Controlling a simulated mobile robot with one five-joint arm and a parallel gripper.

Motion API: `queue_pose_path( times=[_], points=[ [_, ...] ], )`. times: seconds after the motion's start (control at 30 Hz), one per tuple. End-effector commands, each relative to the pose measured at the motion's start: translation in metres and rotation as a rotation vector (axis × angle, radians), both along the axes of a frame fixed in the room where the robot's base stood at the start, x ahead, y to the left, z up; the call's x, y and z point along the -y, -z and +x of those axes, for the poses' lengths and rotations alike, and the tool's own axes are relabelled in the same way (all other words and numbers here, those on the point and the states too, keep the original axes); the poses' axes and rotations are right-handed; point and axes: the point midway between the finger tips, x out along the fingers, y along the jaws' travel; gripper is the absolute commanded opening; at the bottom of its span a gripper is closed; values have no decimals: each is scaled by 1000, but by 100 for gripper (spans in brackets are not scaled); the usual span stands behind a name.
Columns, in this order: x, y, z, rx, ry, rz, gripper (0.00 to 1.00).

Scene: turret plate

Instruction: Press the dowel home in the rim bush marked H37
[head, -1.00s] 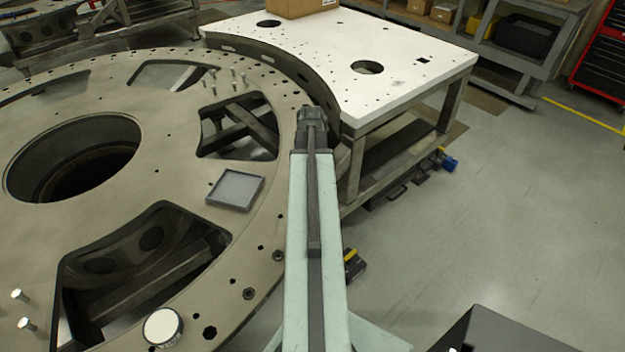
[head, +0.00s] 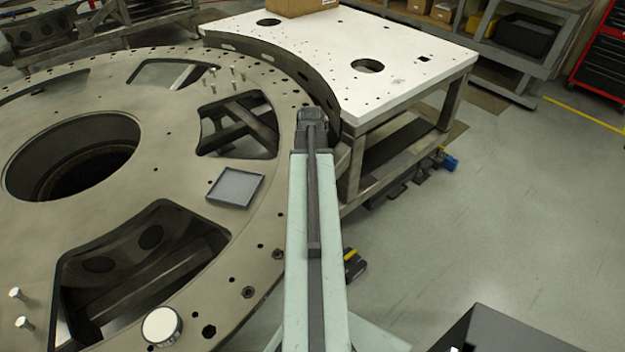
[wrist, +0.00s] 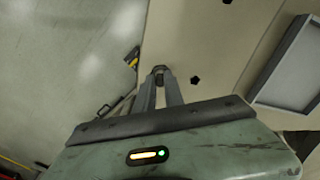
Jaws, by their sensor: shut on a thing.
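My gripper (wrist: 159,80) shows in the wrist view with its two fingers closed together at the rim of the turret plate (wrist: 178,40). It is shut on a small brownish piece (wrist: 158,69), probably the dowel, of which only a little shows between the fingertips. Whether its lower end is in a bush cannot be told. In the head view the plate (head: 190,225) is a large grey ring, and my arm hides the fingers and the rim under them. Dark bushes or holes, one a rim bush (head: 249,292), lie along the rim. No H37 mark is readable.
A shallow grey tray (head: 235,187) lies on the plate, left of my arm. A round white-topped part (head: 162,326) and upright bolts (head: 16,293) stand on it. A white-topped table (head: 400,60) stands close beyond the rim. Floor at right is mostly clear.

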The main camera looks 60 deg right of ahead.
Motion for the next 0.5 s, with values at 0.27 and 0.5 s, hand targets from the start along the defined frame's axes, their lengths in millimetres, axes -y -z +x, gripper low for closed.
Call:
queue_pose_path(
  times=[0.27, 0.5],
  points=[
    [0, 3, 0, -1, 0, 1, 0],
    [0, 5, 0, -1, 0, 1, 0]
  ],
)
